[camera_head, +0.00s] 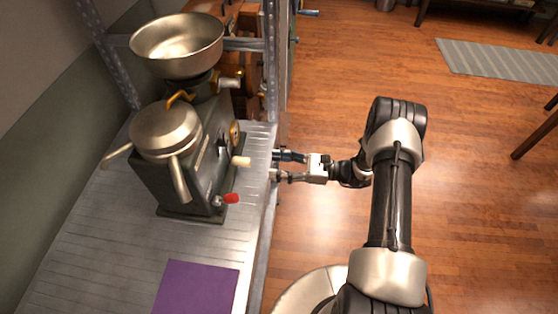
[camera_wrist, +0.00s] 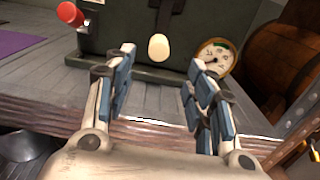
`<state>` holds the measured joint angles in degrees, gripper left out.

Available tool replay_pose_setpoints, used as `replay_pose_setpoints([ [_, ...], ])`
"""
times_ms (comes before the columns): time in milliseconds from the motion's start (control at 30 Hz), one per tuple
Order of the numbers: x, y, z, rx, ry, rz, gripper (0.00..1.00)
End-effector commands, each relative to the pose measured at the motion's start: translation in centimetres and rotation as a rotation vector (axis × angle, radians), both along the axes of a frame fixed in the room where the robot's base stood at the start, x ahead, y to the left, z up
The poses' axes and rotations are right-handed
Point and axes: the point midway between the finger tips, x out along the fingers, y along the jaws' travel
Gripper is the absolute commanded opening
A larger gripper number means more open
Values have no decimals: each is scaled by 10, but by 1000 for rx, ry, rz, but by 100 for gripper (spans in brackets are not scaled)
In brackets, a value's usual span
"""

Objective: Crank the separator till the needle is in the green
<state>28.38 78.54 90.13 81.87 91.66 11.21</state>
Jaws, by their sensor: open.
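The separator (camera_head: 178,160) is a dark green machine with a metal bowl and spouts, standing on a slatted metal-topped bench. Its crank ends in a cream knob (camera_head: 241,162), which faces my gripper. The knob also shows in the wrist view (camera_wrist: 158,47), beyond and between my fingertips. The round gauge (camera_wrist: 215,57) has a white face and brass rim, right of the knob; its needle's position is too small to tell surely. A red-handled lever (camera_wrist: 70,14) is left of the knob. My gripper (camera_head: 275,165) is open and empty at the bench's edge, apart from the knob.
A purple mat (camera_head: 197,288) lies on the bench (camera_head: 85,255) in front of the separator. A perforated metal post (camera_head: 270,70) rises behind the gripper. A wooden barrel (camera_wrist: 285,55) stands at the right in the wrist view. The wooden floor (camera_head: 470,200) at right is largely clear.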

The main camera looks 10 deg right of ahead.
Motion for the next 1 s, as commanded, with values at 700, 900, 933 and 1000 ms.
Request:
replay_pose_setpoints([
  [700, 25, 72, 0, -1, 0, 5, 50],
  [900, 33, 95, 0, -1, 0, 5, 50],
  [933, 34, 98, 0, 0, 0, 5, 50],
  [1000, 36, 101, 0, 0, 0, 2, 50],
])
